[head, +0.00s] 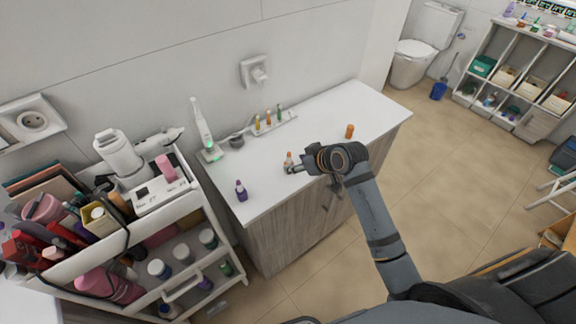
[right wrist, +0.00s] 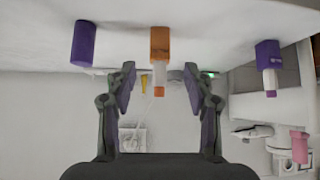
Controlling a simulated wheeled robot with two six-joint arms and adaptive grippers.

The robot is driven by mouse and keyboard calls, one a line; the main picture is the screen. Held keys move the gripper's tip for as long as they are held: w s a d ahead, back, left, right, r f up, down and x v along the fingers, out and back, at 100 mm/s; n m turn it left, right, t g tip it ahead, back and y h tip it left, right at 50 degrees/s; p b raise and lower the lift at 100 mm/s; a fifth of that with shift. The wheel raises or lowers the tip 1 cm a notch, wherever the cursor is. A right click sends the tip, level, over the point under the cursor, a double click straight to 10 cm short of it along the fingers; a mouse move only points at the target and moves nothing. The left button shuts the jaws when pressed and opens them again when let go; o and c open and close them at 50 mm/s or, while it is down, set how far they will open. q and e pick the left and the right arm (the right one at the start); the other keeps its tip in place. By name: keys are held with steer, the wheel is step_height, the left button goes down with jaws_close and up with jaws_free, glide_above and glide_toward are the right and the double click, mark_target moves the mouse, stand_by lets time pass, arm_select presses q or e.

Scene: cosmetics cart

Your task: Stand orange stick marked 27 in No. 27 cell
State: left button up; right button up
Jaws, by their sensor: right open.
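An orange stick (head: 288,160) with a pale section stands upright on the white counter, close to the fingertips of my right gripper (head: 294,169). In the right wrist view, which shows the scene upside down, this orange stick (right wrist: 160,45) is centred ahead of my open right gripper (right wrist: 160,82), its pale end level with the gap between the fingers. No number is legible on it. A small white tray (head: 288,121) at the counter's back holds orange, yellowish and green sticks; its cell numbers are too small to read. My left gripper is not in view.
A purple stick (head: 241,190) stands near the counter's front left, and an orange cylinder (head: 350,131) at the right. A purple cylinder (right wrist: 84,42) shows in the wrist view. An electric toothbrush (head: 203,128) stands at the back left, beside a crowded cart (head: 190,205).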

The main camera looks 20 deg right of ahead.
mark_target(291, 163)
steer(key=shift+w+a+f, duration=0.2)
steer(key=shift+w+a, duration=0.05)
steer(key=p+x, duration=0.1)
steer(key=x, duration=0.3)
steer(key=shift+w+f, duration=0.2)
steer(key=shift+f, duration=0.05)
steer(key=shift+w+f, duration=0.15)
steer(key=c, duration=0.5)
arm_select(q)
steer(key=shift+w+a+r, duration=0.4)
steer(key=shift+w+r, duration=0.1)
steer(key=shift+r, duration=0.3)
arm_select(e)
jaws_close()
